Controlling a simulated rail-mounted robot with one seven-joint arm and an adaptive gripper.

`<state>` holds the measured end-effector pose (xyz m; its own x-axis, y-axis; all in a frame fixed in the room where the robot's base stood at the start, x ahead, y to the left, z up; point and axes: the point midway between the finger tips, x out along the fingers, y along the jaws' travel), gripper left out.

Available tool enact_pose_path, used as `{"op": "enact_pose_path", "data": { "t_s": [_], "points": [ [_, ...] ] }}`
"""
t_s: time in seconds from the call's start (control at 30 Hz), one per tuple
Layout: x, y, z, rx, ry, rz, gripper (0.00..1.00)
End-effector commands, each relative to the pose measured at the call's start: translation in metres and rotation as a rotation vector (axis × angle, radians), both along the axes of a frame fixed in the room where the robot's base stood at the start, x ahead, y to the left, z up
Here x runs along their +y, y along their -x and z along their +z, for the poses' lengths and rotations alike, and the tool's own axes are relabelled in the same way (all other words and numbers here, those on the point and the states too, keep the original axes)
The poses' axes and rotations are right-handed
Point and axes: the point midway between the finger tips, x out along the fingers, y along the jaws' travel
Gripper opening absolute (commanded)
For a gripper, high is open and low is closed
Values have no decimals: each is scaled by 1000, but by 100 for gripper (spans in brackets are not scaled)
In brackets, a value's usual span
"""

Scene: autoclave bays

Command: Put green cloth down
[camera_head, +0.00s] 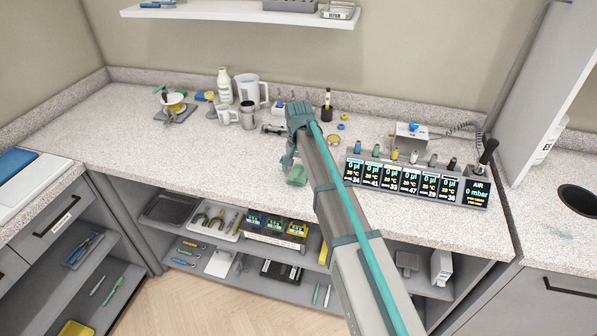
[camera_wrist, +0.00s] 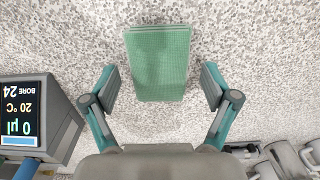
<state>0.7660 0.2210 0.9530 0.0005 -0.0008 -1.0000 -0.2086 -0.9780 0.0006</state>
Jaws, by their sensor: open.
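The green cloth (camera_wrist: 158,62) is a folded rectangle lying flat on the speckled countertop in the wrist view. In the head view it shows as a small green patch (camera_head: 297,177) near the front edge of the counter, just below my gripper (camera_head: 289,163). In the wrist view my gripper (camera_wrist: 159,86) is open, with one finger on each side of the cloth and a clear gap between each finger and the cloth. Neither finger touches it. My arm hides part of the counter in the head view.
A row of small displays (camera_head: 416,183) stands right of my arm; one display unit (camera_wrist: 30,120) is close to my left finger in the wrist view. Jugs and a bottle (camera_head: 224,87) stand at the back. The counter left of my gripper is clear.

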Motion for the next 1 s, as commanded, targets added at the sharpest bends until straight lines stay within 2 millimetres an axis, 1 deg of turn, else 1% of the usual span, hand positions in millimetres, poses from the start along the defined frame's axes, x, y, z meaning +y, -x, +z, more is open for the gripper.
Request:
{"op": "enact_pose_path", "data": {
  "t_s": [0.17,0.4,0.6,0.7,0.8,1.0],
  "points": [
    [0,-1,22,-3,0,0,86],
    [1,-2,67,-3,-1,0,86],
    [0,-1,98,-1,-1,0,86],
    [0,-1,108,-1,-1,0,86],
    [0,0,114,0,0,0,86],
    [0,0,116,0,0,0,86]
  ]
}}
